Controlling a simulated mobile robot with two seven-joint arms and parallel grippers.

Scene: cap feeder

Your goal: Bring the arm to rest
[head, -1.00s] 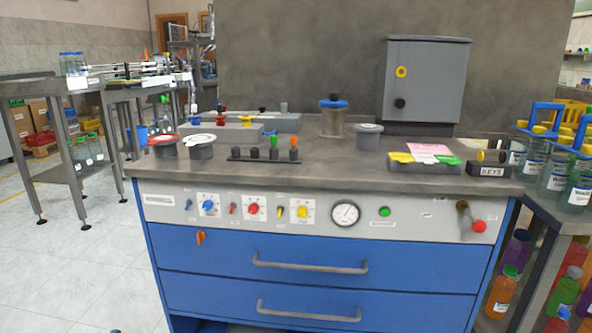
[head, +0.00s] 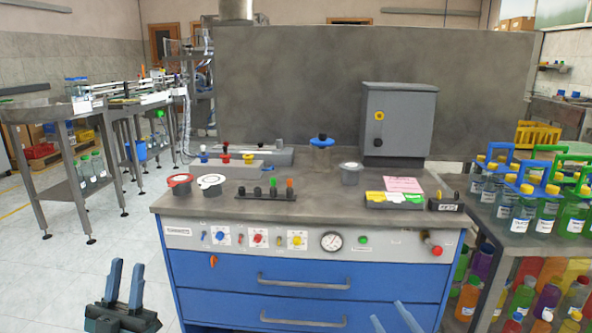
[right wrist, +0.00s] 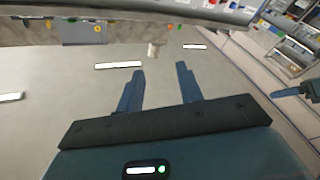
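My left gripper (head: 126,264) shows at the lower left of the head view, its two blue fingers pointing up and spread apart with nothing between them. It is in front of the workbench and left of its drawers, over the white floor. My right gripper (head: 388,310) shows only as blue fingers at the bottom edge of the head view, in front of the blue drawers. In the right wrist view its two fingers (right wrist: 160,69) are apart and empty, with bare grey surface behind them.
The workbench (head: 330,205) carries pots, a peg rack (head: 266,194) and a grey cabinet (head: 398,122). Its front has knobs, a gauge (head: 331,241) and drawer handles (head: 303,282). A bottle-laden side table (head: 500,237) stands right. Open floor (head: 70,285) lies left.

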